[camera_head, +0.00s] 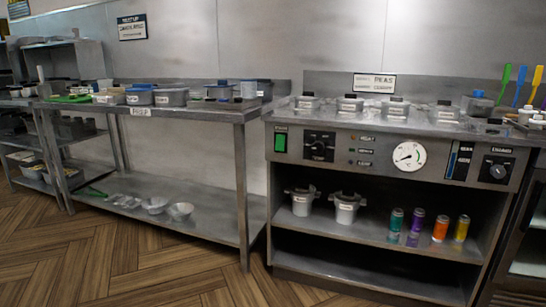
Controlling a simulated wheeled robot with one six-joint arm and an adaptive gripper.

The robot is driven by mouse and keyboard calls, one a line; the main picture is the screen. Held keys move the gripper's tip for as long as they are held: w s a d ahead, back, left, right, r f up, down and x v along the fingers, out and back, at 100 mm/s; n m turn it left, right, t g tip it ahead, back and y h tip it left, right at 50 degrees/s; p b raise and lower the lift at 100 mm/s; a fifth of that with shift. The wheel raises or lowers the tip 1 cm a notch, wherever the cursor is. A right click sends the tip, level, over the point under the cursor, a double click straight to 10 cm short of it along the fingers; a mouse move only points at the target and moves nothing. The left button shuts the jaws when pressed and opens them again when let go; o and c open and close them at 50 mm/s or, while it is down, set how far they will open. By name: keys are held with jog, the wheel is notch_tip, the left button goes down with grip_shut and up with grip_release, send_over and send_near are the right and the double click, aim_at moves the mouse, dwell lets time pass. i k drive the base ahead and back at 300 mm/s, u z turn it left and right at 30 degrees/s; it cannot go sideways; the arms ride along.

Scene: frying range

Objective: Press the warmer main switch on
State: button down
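The steel warmer counter (394,128) stands at the right of the head view, with a front control panel. At the panel's left end is a green rocker switch (281,143) in a dark frame, with a small label too blurred to read. Whether it is pressed on cannot be told. Right of it are a black knob (319,146), small indicator marks, a round white gauge (409,156), a blue and black strip (460,161) and another black knob (496,169). My gripper is not in view.
Lidded pots (350,103) sit on the warmer's top; two white pots (345,206) and several coloured bottles (440,228) stand on its shelf. A steel prep table (190,110) with containers is at the left. The wooden floor (140,260) in front is clear.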

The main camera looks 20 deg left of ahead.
aim_at(280, 139)
jog(key=u, duration=0.3)
jog(key=i, duration=1.1)
jog(key=z, duration=0.15)
